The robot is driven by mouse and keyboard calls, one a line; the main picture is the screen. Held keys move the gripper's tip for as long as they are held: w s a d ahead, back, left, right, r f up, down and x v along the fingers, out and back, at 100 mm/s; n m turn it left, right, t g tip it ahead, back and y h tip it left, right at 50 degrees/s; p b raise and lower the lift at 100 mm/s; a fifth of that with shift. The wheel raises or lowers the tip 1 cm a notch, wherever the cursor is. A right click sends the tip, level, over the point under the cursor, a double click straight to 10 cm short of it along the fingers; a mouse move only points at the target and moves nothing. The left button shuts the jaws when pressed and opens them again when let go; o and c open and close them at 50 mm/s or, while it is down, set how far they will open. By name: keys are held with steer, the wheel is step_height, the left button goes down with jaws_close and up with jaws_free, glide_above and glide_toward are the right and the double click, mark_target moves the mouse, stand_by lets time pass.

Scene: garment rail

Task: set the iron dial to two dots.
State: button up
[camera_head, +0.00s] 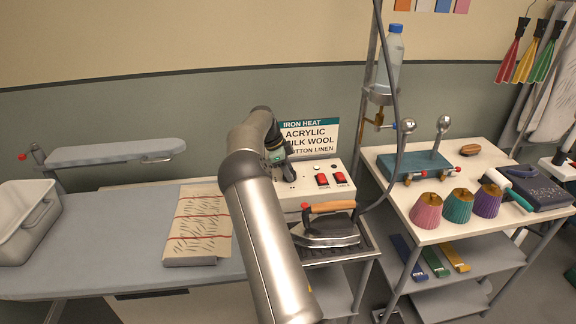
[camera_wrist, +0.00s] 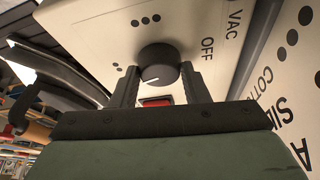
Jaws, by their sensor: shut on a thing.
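The iron dial (camera_wrist: 158,64) is a round black knob on the cream control box (camera_wrist: 90,30) in the wrist view. Its short white mark points down and slightly left in the picture. My gripper (camera_wrist: 159,82) has one finger on each side of the knob and is shut on it. Groups of black dots are printed above the knob and to its left. The word OFF is printed to its right. In the head view my gripper (camera_head: 281,165) is at the control box (camera_head: 308,196), and my arm hides the dial.
A sign (camera_head: 310,136) headed IRON HEAT stands behind the box. Red switches (camera_head: 323,180) sit on the box. The iron (camera_head: 328,230) with an orange-brown handle rests in front, close to my arm. A grey cable (camera_head: 400,140) hangs at the right.

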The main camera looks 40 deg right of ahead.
steer(key=shift+m+g+y+p, duration=0.3)
steer(key=shift+m+p, duration=0.4)
steer(key=shift+m, duration=0.5)
steer(key=shift+f, duration=0.1)
steer(key=o, duration=1)
steer(key=shift+c, duration=0.2)
